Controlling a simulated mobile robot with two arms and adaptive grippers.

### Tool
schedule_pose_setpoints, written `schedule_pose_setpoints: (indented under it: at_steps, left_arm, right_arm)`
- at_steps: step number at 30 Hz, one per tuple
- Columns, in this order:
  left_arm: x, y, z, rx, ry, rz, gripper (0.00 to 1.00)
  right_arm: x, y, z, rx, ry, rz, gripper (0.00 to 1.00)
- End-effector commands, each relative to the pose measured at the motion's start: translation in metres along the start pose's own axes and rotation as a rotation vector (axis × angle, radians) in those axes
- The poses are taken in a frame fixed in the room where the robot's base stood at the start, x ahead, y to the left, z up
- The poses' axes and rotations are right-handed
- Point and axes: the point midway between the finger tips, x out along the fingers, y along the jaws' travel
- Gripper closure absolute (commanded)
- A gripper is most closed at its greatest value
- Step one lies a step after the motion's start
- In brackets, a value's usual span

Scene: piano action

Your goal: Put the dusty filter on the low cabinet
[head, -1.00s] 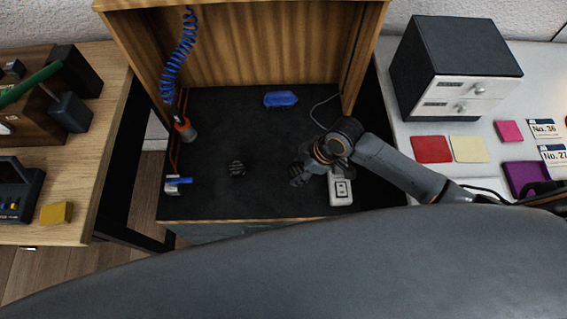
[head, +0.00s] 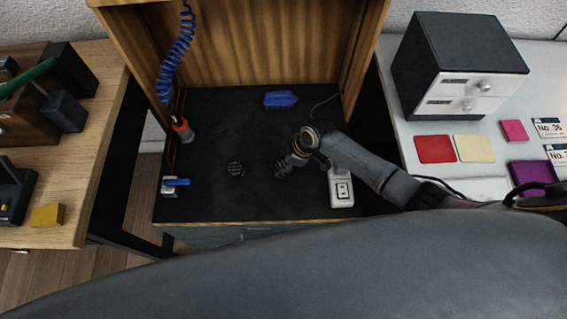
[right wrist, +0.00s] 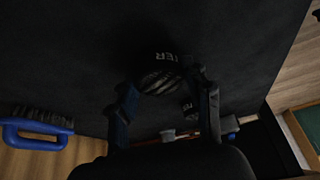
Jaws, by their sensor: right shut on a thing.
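My right gripper (head: 284,168) is over the black work surface and shut on a dark, round, striped filter (right wrist: 158,82). White lettering shows on the filter's edge between the fingers in the right wrist view; I cannot tell how dusty it is. In the head view the held filter is small and partly hidden by the gripper. A second dark ribbed round piece (head: 236,169) lies to its left on the surface, apart from it. The low cabinet may be the black-topped unit (head: 215,205) under the gripper; I cannot tell for certain. My left gripper is not in view.
A blue brush (head: 280,98) lies at the back. A white socket box (head: 341,187) stands right of the gripper. A small blue-handled device (head: 172,186) and a hanging coiled hose (head: 180,60) are at left. A drawer unit (head: 458,75) stands on the right table.

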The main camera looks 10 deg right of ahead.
Motion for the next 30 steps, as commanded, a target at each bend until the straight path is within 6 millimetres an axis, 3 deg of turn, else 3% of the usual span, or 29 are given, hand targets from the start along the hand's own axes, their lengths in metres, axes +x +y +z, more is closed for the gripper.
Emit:
schedule_pose_setpoints:
  at_steps: [8, 9, 12, 23, 30]
  left_arm:
    - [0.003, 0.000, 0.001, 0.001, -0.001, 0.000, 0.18]
    - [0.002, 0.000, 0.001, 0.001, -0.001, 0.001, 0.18]
    - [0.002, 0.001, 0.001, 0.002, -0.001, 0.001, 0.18]
    - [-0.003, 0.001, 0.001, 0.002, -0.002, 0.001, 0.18]
    - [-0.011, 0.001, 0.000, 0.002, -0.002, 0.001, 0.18]
  right_arm:
    - [0.004, 0.000, 0.002, 0.000, 0.000, 0.000, 0.80]
    - [0.002, 0.000, 0.001, 0.000, 0.000, 0.000, 0.43]
    - [0.002, 0.000, 0.001, 0.000, 0.000, 0.000, 0.28]
    - [-0.003, 0.000, -0.001, 0.000, 0.000, 0.001, 0.28]
    - [-0.044, 0.001, 0.000, -0.002, 0.000, 0.003, 0.28]
